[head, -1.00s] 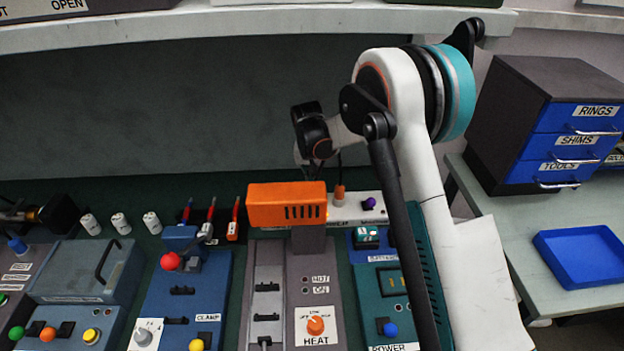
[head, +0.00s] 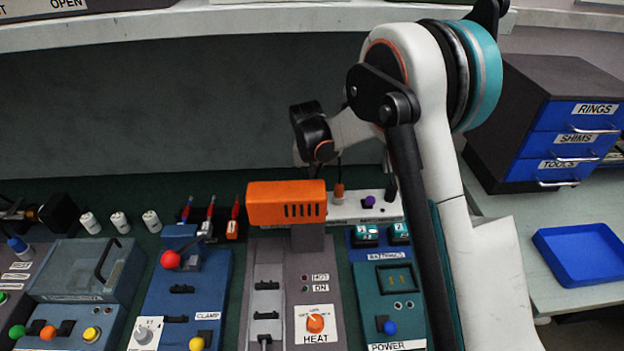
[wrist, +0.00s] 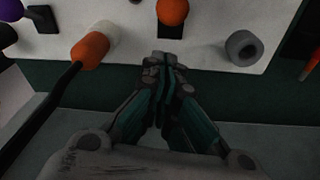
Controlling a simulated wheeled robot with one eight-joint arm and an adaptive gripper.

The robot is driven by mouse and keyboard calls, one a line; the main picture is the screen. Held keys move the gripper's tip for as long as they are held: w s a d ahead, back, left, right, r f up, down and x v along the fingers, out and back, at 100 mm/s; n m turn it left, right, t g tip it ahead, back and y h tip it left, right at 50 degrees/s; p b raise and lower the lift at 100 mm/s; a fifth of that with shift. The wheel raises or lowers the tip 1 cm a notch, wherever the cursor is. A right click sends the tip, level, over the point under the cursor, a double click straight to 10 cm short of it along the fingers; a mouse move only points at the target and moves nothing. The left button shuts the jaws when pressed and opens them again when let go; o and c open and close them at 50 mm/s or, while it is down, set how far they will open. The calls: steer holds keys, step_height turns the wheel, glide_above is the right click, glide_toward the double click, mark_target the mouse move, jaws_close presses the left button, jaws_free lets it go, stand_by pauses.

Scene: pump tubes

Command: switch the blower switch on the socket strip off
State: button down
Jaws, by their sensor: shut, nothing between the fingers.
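The white socket strip (head: 350,207) lies behind the benches in the head view; its left part is hidden by the orange hood. In the wrist view the strip (wrist: 205,45) fills the top. A switch with an orange knob (wrist: 172,11) on a black base stands on it, just beyond my fingertips. I cannot read a label by it. My gripper (wrist: 165,75) is shut and empty at the strip's edge, seemingly apart from the switch. A purple knob (head: 369,201) marks another switch on the strip.
An orange plug (wrist: 90,49) with a black cable stands left of my fingers, a grey round socket (wrist: 242,47) right of them. The orange hood (head: 286,204) stands in front of the strip.

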steer(key=shift+r+p, duration=0.4)
steer(key=shift+r, duration=0.4)
step_height(320, 180, up, 12)
steer(key=s, duration=0.1)
steer(key=shift+s+a, duration=0.25)
steer(key=shift+a, duration=0.1)
steer(key=shift+f, duration=0.1)
